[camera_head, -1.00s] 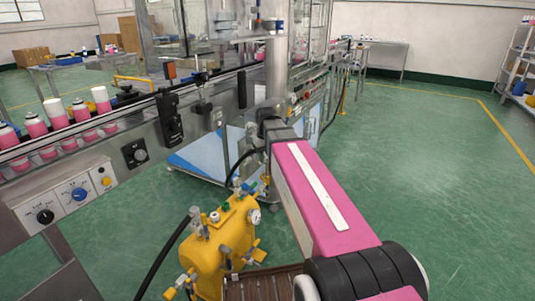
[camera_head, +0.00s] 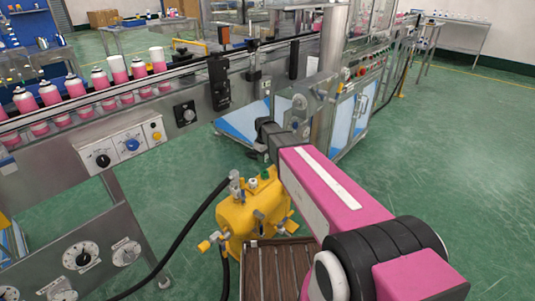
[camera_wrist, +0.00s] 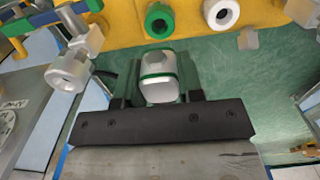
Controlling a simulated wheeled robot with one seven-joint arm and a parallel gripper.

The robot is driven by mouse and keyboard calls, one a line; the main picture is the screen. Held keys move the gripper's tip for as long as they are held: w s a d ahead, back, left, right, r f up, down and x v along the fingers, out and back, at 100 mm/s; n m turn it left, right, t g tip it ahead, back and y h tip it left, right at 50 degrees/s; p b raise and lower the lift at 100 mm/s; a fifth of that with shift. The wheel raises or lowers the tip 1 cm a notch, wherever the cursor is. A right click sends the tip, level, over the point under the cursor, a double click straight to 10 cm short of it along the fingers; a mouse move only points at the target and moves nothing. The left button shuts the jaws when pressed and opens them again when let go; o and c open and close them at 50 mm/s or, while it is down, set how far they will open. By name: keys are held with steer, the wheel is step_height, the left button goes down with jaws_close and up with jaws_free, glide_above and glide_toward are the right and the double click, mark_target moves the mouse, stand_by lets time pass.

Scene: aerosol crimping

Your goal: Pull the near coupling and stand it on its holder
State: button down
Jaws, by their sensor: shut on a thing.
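In the wrist view my gripper (camera_wrist: 157,88) is shut on a silver-grey coupling (camera_wrist: 160,85) with a green band, one dark finger on each side of it. A green ring (camera_wrist: 159,20) sits just beyond it on the yellow tank, with a visible gap between them. A white ring (camera_wrist: 221,13) is to its right. The coupling's lower end is hidden by the gripper body. In the head view the yellow tank (camera_head: 245,222) stands below the end of my arm; the fingers and held coupling cannot be made out there.
Another grey coupling (camera_wrist: 68,70) sticks out at the left in the wrist view. A black hose (camera_head: 182,238) runs from the tank's left side toward the lower left. The conveyor (camera_head: 75,118) with pink cans stands behind. Open green floor (camera_head: 440,150) lies to the right.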

steer(key=shift+f, duration=2.8)
steer(key=shift+f, duration=0.55)
stand_by(0.6)
steer(key=c, duration=0.7)
jaws_free()
step_height(320, 180, up, 11)
steer(key=shift+f, duration=0.1)
steer(key=s+d+f+m, duration=0.1)
steer(key=s+d+m, duration=0.2)
steer(key=s, duration=0.4)
steer(key=s+d+f+m, duration=0.1)
steer(key=s+d+m, duration=0.2)
steer(key=s+d, duration=0.3)
steer(key=s+d+f+m, duration=0.2)
steer(key=s+d, duration=0.3)
steer(key=s, duration=0.4)
steer(key=shift+d+m, duration=0.1)
steer(key=shift+m, duration=0.4)
